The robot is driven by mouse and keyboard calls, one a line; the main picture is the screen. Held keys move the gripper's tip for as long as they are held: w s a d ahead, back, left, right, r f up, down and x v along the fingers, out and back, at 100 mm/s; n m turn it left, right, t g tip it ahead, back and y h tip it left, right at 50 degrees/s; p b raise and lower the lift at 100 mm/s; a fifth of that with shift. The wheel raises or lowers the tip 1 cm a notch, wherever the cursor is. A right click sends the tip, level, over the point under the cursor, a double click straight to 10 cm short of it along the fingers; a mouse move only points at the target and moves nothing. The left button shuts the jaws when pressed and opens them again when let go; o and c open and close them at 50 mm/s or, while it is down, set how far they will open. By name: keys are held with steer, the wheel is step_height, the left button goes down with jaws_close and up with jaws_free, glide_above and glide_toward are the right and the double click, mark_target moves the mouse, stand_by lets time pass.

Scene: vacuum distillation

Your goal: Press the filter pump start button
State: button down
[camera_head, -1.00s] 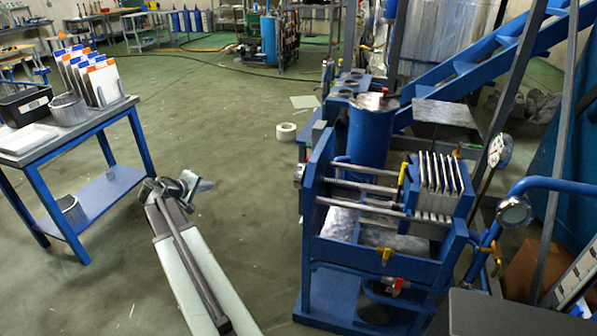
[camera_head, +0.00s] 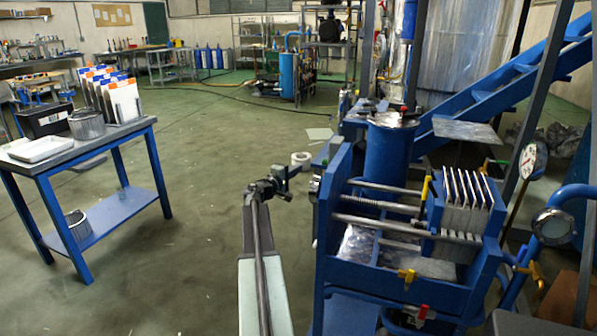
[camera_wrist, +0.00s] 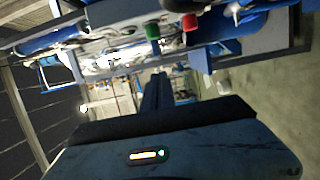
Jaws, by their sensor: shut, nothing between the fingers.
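The blue filter press (camera_head: 330,240) with its stack of pale plates (camera_head: 462,205) stands at right of centre in the head view. My arm reaches forward along its left side. My gripper (camera_head: 292,172) is shut and empty, small and dark, just left of the press's end frame; no contact is visible. In the tilted wrist view, a green button (camera_wrist: 152,30) and a red button (camera_wrist: 189,22) show side by side near the top. Which one starts the pump cannot be read. Neither button can be made out in the head view.
A blue-legged table (camera_head: 52,165) with a white tray (camera_head: 40,149), a metal pot (camera_head: 87,124) and upright plates stands at left. A white roll (camera_head: 300,158) lies on the floor beyond my gripper. Green floor is clear between the table and my arm.

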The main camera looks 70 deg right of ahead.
mark_target(326, 162)
steer(key=s+d, duration=0.5)
steer(key=d, duration=0.1)
steer(key=shift+d, duration=0.4)
steer(key=shift+s, duration=0.2)
